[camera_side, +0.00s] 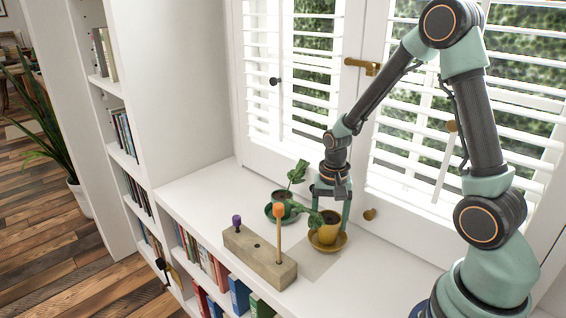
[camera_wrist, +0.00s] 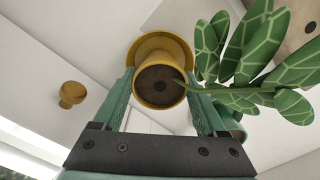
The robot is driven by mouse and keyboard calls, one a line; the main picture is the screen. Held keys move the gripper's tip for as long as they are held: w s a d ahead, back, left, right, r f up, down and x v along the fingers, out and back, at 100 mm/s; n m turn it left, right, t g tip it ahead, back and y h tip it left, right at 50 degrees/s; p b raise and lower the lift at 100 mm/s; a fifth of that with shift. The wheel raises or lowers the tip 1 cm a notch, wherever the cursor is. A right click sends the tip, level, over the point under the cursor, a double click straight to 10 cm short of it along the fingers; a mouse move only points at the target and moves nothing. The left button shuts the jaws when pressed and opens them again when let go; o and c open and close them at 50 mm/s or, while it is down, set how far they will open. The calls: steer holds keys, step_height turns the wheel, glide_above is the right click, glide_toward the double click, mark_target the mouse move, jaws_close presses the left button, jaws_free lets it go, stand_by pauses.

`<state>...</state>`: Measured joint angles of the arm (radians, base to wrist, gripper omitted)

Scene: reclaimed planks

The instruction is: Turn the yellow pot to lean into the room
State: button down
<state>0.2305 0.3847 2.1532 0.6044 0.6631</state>
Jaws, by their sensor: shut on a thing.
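The yellow pot (camera_side: 327,229) stands on a yellow saucer (camera_side: 341,241) on the white sill. Its plant leans to the left in the side view, toward the wooden block. In the wrist view the pot (camera_wrist: 158,84) shows dark soil, and its plant's patterned green leaves (camera_wrist: 245,70) reach out to the right. My gripper (camera_side: 332,203) points down over the pot, with one finger on each side of it. The fingers (camera_wrist: 160,92) are shut on the pot near its rim. Part of the saucer (camera_wrist: 155,42) shows behind the pot.
A green pot (camera_side: 279,197) with a plant stands on a green saucer just left. A wooden block (camera_side: 259,257) with an orange-topped peg and a purple knob lies in front. A small yellow knob (camera_side: 370,214) sits to the right. Shutters (camera_side: 400,180) stand close behind.

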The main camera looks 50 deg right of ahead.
steer(key=shift+f, duration=0.2)
jaws_free()
step_height(320, 180, up, 12)
steer(key=s+a+r+n+t, duration=0.5)
steer(key=a+r+n, duration=0.3)
steer(key=r+n, duration=0.1)
steer(key=shift+s+n+t, duration=0.3)
steer(key=shift+n, duration=0.3)
